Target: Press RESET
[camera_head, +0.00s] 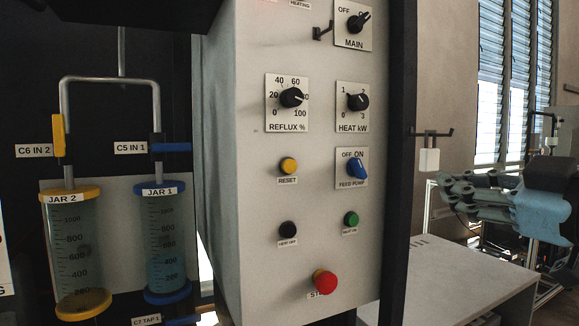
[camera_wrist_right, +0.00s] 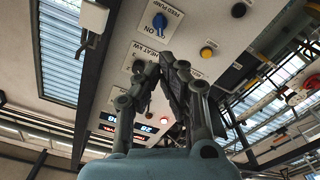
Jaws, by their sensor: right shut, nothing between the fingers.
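The RESET button (camera_head: 288,166) is a round yellow button on the grey control panel, with its RESET label just below it. It also shows in the right wrist view as a yellow button (camera_wrist_right: 206,52), right of the fingers. My right gripper (camera_head: 442,190) is to the right of the panel in the head view, clear of the button and touching nothing I can see. In the wrist view its fingers (camera_wrist_right: 163,70) are shut and empty, with the panel behind them. My left gripper is not in view.
The blue FEED PUMP knob (camera_head: 357,168) and black REFLUX knob (camera_head: 291,97) are near RESET. The black HEAT OFF button (camera_head: 288,229) and red stop button (camera_head: 325,281) are below. A hook with a white tag (camera_head: 429,159) stands between panel and gripper.

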